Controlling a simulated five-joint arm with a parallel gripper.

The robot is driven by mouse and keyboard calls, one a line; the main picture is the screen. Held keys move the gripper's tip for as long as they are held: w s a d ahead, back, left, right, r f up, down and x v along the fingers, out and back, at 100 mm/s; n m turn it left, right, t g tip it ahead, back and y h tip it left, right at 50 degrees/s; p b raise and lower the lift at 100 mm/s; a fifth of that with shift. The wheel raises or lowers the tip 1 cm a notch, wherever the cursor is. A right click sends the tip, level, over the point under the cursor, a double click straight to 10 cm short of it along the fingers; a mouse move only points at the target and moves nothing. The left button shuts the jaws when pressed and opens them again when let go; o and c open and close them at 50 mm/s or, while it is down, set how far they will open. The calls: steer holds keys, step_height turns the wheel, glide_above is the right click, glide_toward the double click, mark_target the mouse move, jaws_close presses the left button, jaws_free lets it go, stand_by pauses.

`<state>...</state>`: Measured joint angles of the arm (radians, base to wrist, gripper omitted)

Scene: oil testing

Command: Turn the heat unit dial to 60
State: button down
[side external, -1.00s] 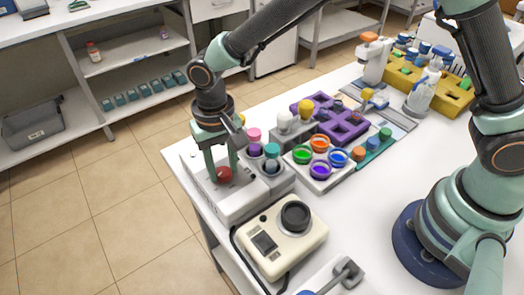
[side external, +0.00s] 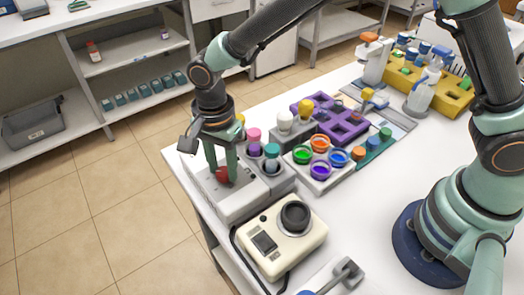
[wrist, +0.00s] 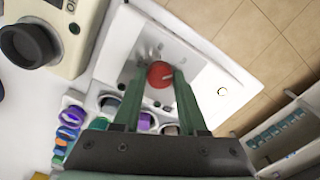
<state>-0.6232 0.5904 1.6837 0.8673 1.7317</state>
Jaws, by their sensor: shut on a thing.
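The heat unit is a white-grey box (side external: 236,207) at the near left corner of the table. Its red dial (side external: 221,174) is on the top face and also shows in the wrist view (wrist: 159,72), with a pale pointer mark on it. My gripper (side external: 222,178) points down at the dial and is shut on it, one green finger on each side. In the wrist view the fingertips (wrist: 158,80) flank the dial. The scale around the dial is too small and partly hidden, so I cannot read the setting.
A cream device with a black knob (side external: 295,216) stands close in front of the heat unit. Capped vials (side external: 271,160) stand just right of my gripper. Cups of coloured liquid (side external: 320,170) and a purple rack (side external: 345,125) are further right. The table edge is close on the left.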

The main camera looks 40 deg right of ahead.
mark_target(224, 170)
steer(key=m, duration=0.4)
steer(key=shift+r+m, duration=0.1)
steer(key=shift+m, duration=2.7)
steer(key=shift+c, duration=2.2)
jaws_free()
step_height(224, 170, up, 12)
steer(key=shift+d, duration=0.1)
